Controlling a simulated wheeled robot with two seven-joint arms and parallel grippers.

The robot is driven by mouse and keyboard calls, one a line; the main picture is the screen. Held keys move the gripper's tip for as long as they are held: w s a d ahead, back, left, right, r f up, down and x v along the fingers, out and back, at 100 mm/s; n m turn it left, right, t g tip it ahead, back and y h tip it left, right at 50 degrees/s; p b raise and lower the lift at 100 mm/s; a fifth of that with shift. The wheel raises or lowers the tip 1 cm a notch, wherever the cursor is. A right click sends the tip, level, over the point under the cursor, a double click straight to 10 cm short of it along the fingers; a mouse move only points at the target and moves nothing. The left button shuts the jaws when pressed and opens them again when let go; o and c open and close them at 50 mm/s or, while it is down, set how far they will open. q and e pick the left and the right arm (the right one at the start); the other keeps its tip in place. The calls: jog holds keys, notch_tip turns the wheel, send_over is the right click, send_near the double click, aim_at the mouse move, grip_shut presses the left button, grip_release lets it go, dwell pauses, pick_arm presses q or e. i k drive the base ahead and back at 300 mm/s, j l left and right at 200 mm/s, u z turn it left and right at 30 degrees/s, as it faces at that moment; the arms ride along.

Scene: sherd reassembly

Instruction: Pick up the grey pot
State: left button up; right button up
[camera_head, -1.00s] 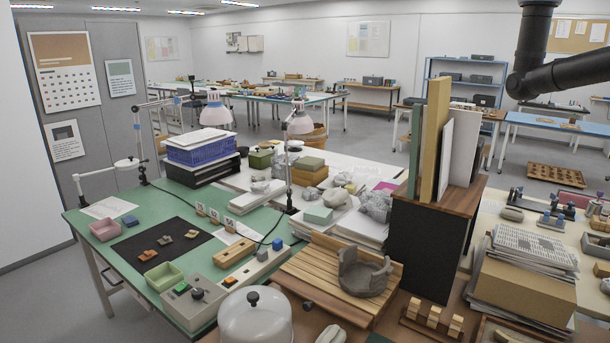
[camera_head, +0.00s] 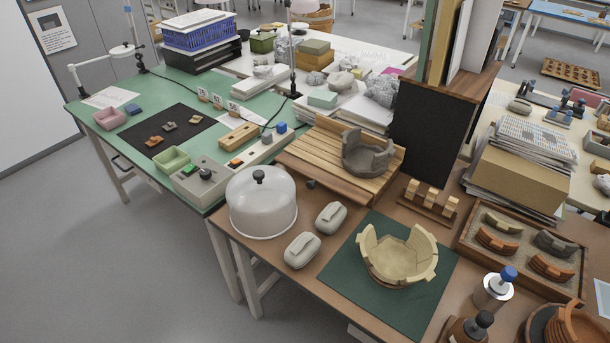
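The grey pot (camera_head: 367,155) is a broken, open vessel with a jagged rim and a raised piece on its left side. It sits upright on a slatted wooden board (camera_head: 318,153) in the middle of the head view, left of a dark cabinet. Neither of my grippers is in view, and nothing touches the pot.
A cream broken pot (camera_head: 396,257) stands on a green mat (camera_head: 345,272) in front. A domed cover (camera_head: 262,203) and two pale rounded blocks (camera_head: 301,250) lie to the left. The dark cabinet (camera_head: 436,137) stands close on the right. Small wooden blocks (camera_head: 431,198) stand in front of it.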

aim_at(360, 159)
jog(key=i+j, duration=0.45)
jog(key=j, duration=0.25)
jog(key=z, duration=1.65)
